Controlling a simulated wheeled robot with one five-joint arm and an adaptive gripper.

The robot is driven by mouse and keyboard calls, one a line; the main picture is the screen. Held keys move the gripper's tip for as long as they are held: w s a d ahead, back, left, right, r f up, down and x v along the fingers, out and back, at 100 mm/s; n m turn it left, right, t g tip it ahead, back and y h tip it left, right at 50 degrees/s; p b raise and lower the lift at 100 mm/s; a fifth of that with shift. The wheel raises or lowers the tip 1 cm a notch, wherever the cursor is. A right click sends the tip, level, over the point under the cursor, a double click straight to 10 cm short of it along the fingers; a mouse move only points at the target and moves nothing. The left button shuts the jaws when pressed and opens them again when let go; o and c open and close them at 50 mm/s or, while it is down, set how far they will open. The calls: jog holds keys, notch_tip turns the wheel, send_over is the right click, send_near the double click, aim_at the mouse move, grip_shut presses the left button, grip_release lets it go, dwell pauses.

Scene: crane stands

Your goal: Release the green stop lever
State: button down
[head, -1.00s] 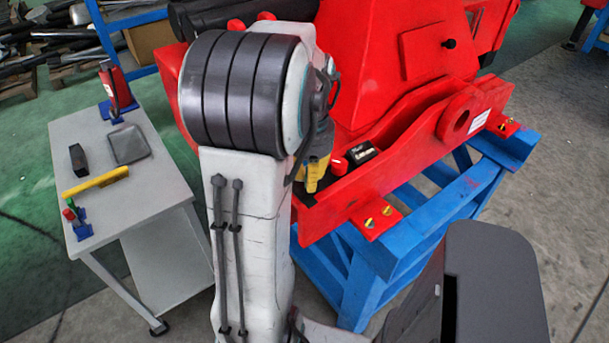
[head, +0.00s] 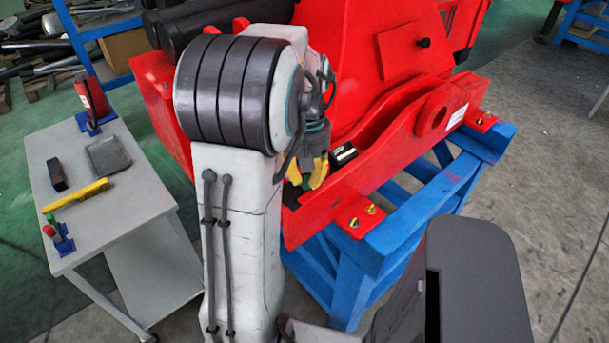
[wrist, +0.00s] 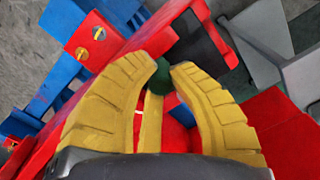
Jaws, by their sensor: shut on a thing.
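The green stop lever's round dark green knob (wrist: 160,76) sits between my fingertips in the wrist view. A thin yellow bar (wrist: 150,122) runs below it between the fingers; I cannot tell whether it belongs to the lever. My gripper (wrist: 169,72) has two yellow fingers closed around the knob, one on each side. In the head view my gripper (head: 312,177) is low beside the red machine (head: 365,85), partly hidden by my arm. The green knob cannot be made out there.
A black box (head: 343,153) sits just right of my gripper on the machine. The machine rests on a blue stand (head: 345,290). A grey cart (head: 125,195) at left carries small red and green knobs (head: 50,225) on a blue base. Open floor lies at right.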

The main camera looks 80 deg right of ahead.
aim_at(307, 174)
jog(key=shift+a+f, duration=0.1)
jog(key=shift+f, duration=0.05)
jog(key=c, duration=1.1)
grip_release()
jog(key=shift+s, duration=0.1)
jog(key=shift+r, duration=0.6)
notch_tip(307, 174, up, 11)
